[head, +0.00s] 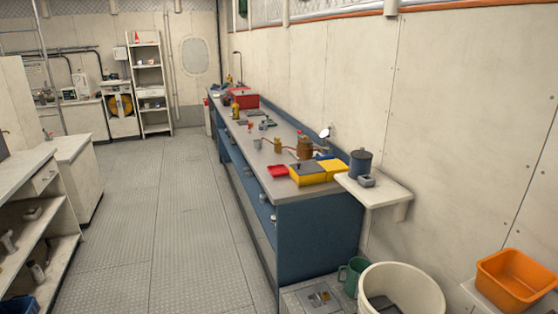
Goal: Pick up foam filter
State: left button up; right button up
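I cannot clearly make out a foam filter. A dark grey flat-looking thing (306,173) shows at the yellow bin on the near end of the blue workbench; it is too small to tell what it is. Another dark grey thing (386,304) lies inside the white bucket (428,291) at the bottom right, partly cut off by the frame edge. Neither of my grippers is in view.
A wall shelf (375,194) holds a blue-grey canister (360,163). An orange bin (515,280) is at right. The aisle floor (165,220) is clear.

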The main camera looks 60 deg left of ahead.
aim_at(360, 162)
jog(key=u, duration=1.25)
jog(key=z, duration=0.7)
jog(key=i+j+z, duration=0.1)
jog(key=j+z, duration=1.65)
jog(key=k, duration=0.05)
